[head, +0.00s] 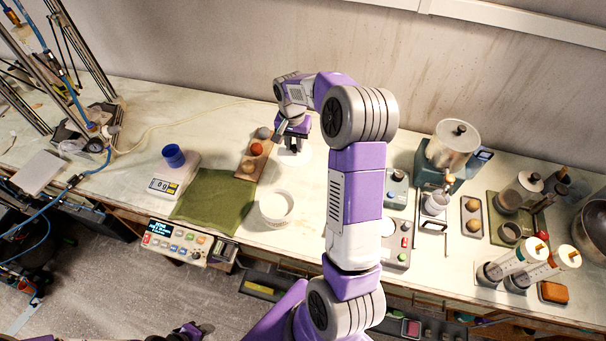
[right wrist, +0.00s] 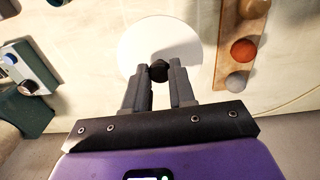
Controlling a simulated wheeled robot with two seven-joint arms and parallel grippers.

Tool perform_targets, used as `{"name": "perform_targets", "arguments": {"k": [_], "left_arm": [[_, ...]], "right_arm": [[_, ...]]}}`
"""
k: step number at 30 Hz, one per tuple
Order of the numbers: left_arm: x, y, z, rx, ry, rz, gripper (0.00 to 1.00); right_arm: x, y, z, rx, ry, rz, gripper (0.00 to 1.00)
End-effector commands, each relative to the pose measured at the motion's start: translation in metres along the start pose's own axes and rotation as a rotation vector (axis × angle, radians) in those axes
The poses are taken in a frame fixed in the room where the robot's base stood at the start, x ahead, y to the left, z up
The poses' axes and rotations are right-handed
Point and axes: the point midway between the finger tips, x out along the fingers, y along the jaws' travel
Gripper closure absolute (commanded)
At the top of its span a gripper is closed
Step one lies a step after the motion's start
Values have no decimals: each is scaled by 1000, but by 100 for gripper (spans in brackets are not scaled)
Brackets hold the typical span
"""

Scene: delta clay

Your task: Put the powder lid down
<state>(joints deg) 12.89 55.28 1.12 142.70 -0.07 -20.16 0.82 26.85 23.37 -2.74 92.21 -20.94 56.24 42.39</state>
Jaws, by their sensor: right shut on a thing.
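The powder lid is a white round disc with a dark knob; it shows in the right wrist view (right wrist: 160,42) and partly under my gripper in the head view (head: 304,157). My right gripper (head: 291,146), also in the right wrist view (right wrist: 159,78), is shut on the lid's dark knob (right wrist: 158,70). The lid is over the back of the pale worktop, right of the wooden strip. I cannot tell whether its underside touches the worktop. A purple and dark part at the bottom left of the head view (head: 187,331) looks like my left gripper; its fingers are unclear.
A wooden strip (head: 246,167) with a red ball (head: 256,149) and a grey ball (head: 263,133) stands close left of the lid. An open white round container (head: 277,205) is in front. A green mat (head: 215,198) and scale (head: 178,180) lie left. A mixer (head: 451,148) stands right.

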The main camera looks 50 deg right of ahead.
Motion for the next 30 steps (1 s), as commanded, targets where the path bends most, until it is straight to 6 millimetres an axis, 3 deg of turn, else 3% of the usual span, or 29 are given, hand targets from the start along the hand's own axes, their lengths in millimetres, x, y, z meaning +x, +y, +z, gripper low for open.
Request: {"name": "perform_targets", "arguments": {"k": [3, 8, 16, 30], "left_arm": [[17, -6, -1, 0, 0, 0, 57], [22, -8, -1, 0, 0, 0, 57], [24, -9, -1, 0, 1, 0, 57], [25, -10, -1, 0, 0, 0, 57]], "right_arm": [[14, 11, -25, 20, -5, -8, 100], [21, 19, -40, 27, -9, -14, 100], [66, 20, -41, 26, -11, -14, 100], [116, 19, -41, 26, -10, -14, 100]]}}
